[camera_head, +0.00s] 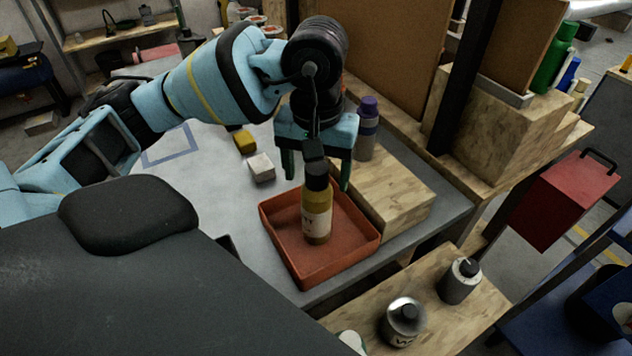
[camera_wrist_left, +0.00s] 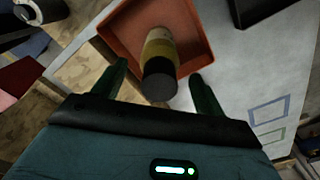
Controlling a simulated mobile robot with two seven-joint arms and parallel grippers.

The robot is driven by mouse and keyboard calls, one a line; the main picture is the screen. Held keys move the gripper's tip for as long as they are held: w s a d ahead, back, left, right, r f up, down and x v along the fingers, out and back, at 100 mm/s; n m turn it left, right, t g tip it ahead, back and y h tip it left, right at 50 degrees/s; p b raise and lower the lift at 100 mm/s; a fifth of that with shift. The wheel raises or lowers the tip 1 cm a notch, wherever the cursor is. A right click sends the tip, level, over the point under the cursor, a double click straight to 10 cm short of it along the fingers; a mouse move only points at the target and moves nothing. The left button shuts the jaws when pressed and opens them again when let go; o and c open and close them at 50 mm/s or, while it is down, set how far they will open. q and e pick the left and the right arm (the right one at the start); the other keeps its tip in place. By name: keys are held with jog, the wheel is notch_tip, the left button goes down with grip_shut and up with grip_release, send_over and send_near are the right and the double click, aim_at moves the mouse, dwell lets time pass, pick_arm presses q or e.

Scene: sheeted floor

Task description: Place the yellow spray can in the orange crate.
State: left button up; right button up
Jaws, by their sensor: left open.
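The yellow spray can (camera_head: 317,215) has a black cap and a pale label. It stands upright inside the orange crate (camera_head: 281,256), towards its right side. In the left wrist view the can (camera_wrist_left: 160,50) shows cap first within the crate (camera_wrist_left: 123,22). My left gripper (camera_head: 317,178) is above the can, fingers pointing down. In the left wrist view the left gripper's fingers (camera_wrist_left: 158,85) are spread on either side of the cap, with gaps showing and no contact visible. My right gripper is not in view.
A wooden block (camera_head: 397,196) lies right of the crate, with a purple-capped bottle (camera_head: 366,135) behind. A white block (camera_head: 261,167) and a yellow block (camera_head: 245,141) lie behind the crate. Grey and silver cans (camera_head: 403,322) stand on a lower wooden surface in front. Bare tabletop lies left of the crate.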

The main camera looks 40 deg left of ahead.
pick_arm(q)
notch_tip(320, 180, up, 8)
jog(key=shift+r+p, duration=0.2)
jog(key=shift+p, duration=0.25)
